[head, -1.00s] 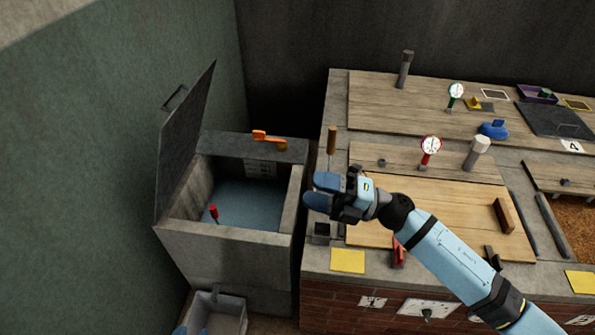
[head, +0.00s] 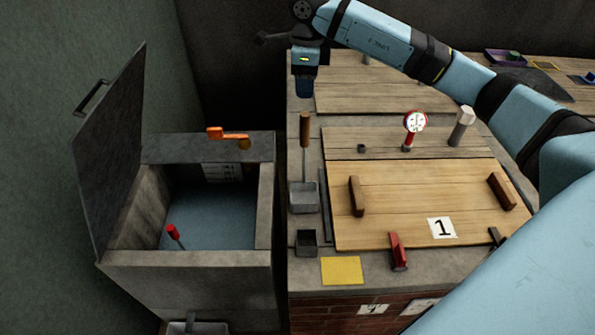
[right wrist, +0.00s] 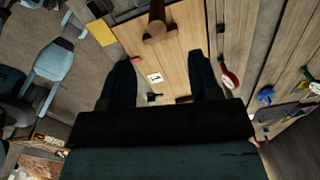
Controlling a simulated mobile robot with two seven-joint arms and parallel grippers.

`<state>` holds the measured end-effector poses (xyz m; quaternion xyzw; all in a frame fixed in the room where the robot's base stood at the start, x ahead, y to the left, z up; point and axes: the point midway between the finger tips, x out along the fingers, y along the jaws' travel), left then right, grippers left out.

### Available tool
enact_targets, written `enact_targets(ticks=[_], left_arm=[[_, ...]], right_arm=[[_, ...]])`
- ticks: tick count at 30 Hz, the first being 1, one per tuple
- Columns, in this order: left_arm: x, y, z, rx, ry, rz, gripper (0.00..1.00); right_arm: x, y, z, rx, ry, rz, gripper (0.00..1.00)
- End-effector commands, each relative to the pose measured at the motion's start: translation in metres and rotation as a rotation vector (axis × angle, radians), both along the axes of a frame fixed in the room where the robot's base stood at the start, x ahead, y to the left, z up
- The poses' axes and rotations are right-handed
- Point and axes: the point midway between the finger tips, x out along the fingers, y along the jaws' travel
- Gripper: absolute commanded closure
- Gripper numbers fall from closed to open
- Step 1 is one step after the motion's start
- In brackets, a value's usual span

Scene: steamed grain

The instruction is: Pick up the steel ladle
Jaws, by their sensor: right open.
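The steel ladle (head: 304,197) has a square grey pan and an upright wooden handle (head: 305,130). It stands on the left edge of the counter, left of the wooden lid marked 1. My right gripper (head: 304,88) is above and beyond the handle's top in the head view, pointing down, apart from the ladle as far as I can tell. In the right wrist view its two fingers (right wrist: 162,80) are spread with nothing between them. The ladle is not clear there. My left gripper does not show.
An open bin (head: 190,262) with a raised dark lid (head: 108,150) stands left of the counter. An orange handle (head: 229,136) sits at its back edge. A small dark box (head: 307,242), a yellow card (head: 342,270) and a red-rimmed gauge (head: 414,122) are near the ladle.

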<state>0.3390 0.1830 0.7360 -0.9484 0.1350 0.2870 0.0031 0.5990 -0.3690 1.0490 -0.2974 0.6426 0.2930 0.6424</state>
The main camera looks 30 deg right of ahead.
Motion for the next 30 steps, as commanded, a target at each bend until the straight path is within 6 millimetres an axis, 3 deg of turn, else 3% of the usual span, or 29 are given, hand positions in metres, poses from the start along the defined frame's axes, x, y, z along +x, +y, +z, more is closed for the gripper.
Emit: enact_targets(ticks=[3,9,17,25,30], left_arm=[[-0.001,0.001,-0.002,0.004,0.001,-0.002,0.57],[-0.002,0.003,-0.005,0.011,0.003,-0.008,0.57],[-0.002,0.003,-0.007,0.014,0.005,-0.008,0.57],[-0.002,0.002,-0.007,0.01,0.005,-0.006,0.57],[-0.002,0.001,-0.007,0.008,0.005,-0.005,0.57]], right_arm=[[-0.001,0.001,-0.028,0.002,0.006,0.0,0.43],[-0.001,0.001,-0.059,0.003,0.004,0.001,0.43],[-0.001,0.002,-0.075,0.005,0.004,0.002,0.43],[-0.002,0.004,-0.113,0.005,0.005,0.0,0.43],[-0.001,0.004,-0.12,0.005,0.001,0.001,0.43]])
